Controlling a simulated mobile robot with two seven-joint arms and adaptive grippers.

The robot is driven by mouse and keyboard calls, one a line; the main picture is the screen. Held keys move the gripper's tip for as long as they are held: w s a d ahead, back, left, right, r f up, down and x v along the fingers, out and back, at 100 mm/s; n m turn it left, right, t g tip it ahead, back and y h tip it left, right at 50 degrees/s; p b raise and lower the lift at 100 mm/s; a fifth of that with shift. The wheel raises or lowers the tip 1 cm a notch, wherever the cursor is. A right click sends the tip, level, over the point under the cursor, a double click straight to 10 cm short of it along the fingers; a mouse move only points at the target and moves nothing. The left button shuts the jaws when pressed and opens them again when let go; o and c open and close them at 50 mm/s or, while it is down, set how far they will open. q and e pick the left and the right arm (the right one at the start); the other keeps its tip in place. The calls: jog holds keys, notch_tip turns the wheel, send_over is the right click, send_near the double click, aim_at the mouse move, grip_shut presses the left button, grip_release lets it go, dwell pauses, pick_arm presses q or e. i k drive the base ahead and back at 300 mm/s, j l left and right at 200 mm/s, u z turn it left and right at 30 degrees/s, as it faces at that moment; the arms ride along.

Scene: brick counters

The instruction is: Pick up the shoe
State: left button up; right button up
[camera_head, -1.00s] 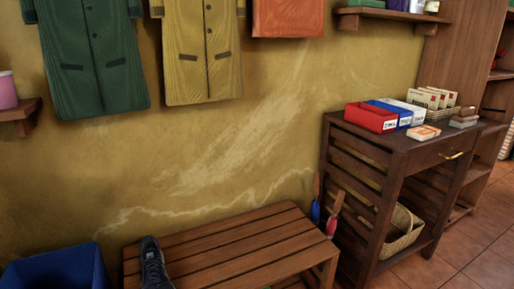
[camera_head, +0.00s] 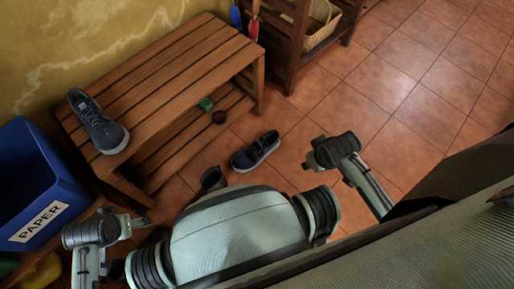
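A dark grey-blue shoe with a white sole (camera_head: 97,122) lies on the left end of the wooden slatted bench (camera_head: 165,75), its toe towards the front edge. A second dark shoe with a pale sole edge (camera_head: 255,151) lies on the tiled floor, right of and in front of the bench. Parts of my two arms show at the lower left and right of centre.
A blue bin labelled PAPER (camera_head: 37,195) stands left of the bench. A small green item (camera_head: 206,104) and a dark item (camera_head: 219,117) are at the bench's lower slats. A wicker basket (camera_head: 320,25) is at the top. The tiled floor (camera_head: 415,70) at right is open.

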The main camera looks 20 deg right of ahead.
aim_at(248, 160)
jog(key=i+l+z, duration=0.1)
jog(key=l, duration=0.3)
jog(key=i+l+z, duration=0.1)
jog(key=l, duration=0.3)
jog(key=i+l, duration=0.3)
jog(key=l+z, duration=0.05)
